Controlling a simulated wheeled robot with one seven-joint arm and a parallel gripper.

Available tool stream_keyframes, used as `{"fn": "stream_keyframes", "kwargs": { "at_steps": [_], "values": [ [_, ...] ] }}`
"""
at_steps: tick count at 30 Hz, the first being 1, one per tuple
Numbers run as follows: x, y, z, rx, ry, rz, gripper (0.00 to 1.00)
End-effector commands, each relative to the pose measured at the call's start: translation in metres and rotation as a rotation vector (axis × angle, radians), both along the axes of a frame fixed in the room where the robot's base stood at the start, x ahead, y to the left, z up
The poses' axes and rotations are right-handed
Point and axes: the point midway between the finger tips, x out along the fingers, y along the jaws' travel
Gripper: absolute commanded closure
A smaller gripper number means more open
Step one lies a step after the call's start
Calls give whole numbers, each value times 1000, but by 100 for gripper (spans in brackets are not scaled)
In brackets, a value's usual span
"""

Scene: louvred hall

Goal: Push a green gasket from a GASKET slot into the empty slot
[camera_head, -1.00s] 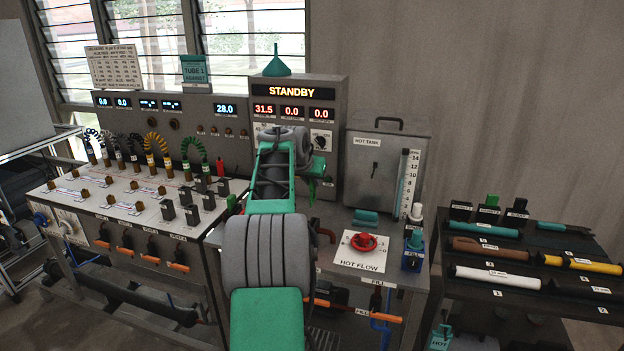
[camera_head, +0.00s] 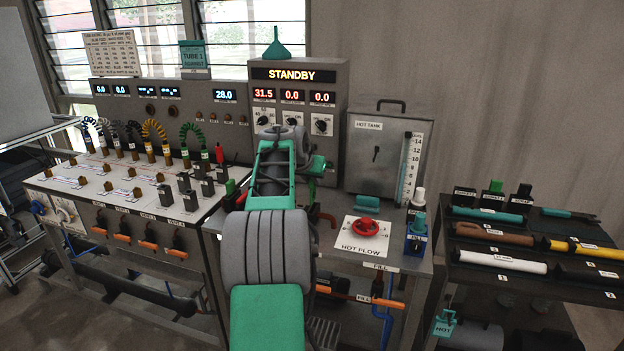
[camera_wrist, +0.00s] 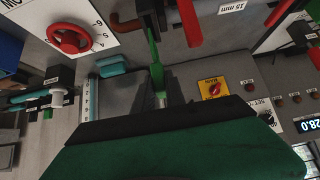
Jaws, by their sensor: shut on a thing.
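A bright green gasket (camera_head: 497,186) stands in the middle of three black blocks at the right rack in the head view. The blocks' small labels are hard to read. My gripper (camera_head: 318,165) is over the bench beside the standby cabinet, partly hidden by my arm. It is shut on a narrow bright green piece, which shows as a strip in the wrist view (camera_wrist: 155,65). I cannot tell for certain that this piece is a gasket. The empty slot cannot be made out.
The red HOT FLOW knob (camera_head: 365,228) is right of my arm, with the hot tank (camera_head: 384,155) behind. Valves and coloured hoses crowd the left bench. The rack (camera_head: 590,225) holds several tubes. A gap with floor lies between bench and rack.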

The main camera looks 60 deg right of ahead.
Motion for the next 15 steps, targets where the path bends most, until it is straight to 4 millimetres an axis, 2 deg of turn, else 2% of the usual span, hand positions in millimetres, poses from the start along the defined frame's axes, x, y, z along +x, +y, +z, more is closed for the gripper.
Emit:
{"fn": "stream_keyframes", "kwargs": {
  "at_steps": [15],
  "values": [
    [0,0,-5,0,0,0,100]
  ]
}}
